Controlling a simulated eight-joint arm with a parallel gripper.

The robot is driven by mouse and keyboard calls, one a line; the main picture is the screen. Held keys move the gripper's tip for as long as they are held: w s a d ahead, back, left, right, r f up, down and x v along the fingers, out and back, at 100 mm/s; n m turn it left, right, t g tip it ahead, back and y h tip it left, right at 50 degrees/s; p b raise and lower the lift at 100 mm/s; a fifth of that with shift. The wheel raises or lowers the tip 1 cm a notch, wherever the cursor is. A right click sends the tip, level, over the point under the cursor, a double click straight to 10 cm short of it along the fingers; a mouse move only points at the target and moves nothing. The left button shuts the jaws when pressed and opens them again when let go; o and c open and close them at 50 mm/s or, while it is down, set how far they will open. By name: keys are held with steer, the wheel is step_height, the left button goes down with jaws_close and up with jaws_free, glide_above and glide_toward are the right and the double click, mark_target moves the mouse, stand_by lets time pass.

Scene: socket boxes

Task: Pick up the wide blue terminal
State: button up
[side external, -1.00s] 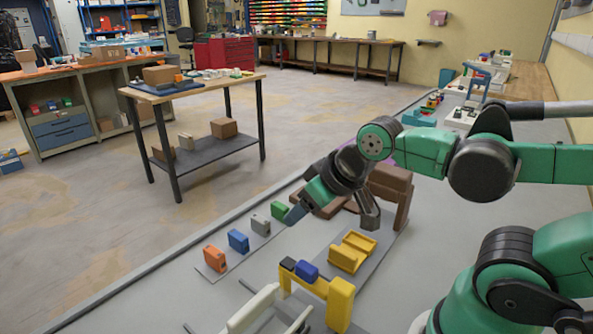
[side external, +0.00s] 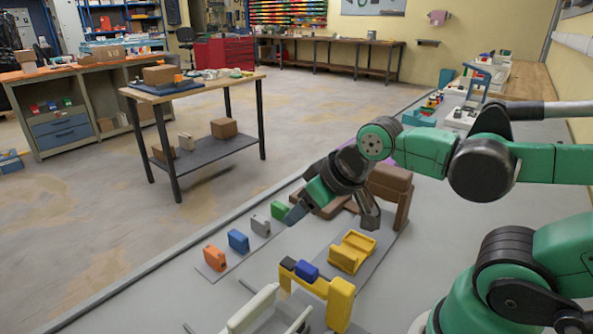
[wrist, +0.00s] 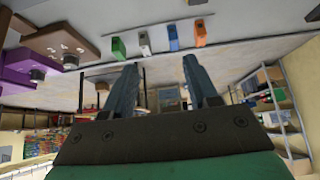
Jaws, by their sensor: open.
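Two blue blocks show in the side view, and I cannot tell which is the wide blue terminal. My gripper (side external: 332,216) is open and empty, above and behind the yellow pieces. Its spread fingers show in the wrist view (wrist: 160,66), apart from the row.
A green block (side external: 280,209) ends the row nearest my gripper. A yellow socket box (side external: 352,252) lies on a grey plate below my gripper. Brown blocks (side external: 390,185) stand behind it. A pale frame (side external: 250,308) lies at the front. Grey tabletop between the row and the yellow pieces is clear.

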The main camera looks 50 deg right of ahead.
steer(key=shift+o, duration=0.8)
steer(key=g, duration=0.7)
glide_above(236, 233)
step_height(236, 233, down, 7)
steer(key=shift+s+r, duration=0.1)
steer(key=shift+r, duration=0.05)
steer(key=shift+f, duration=3.2)
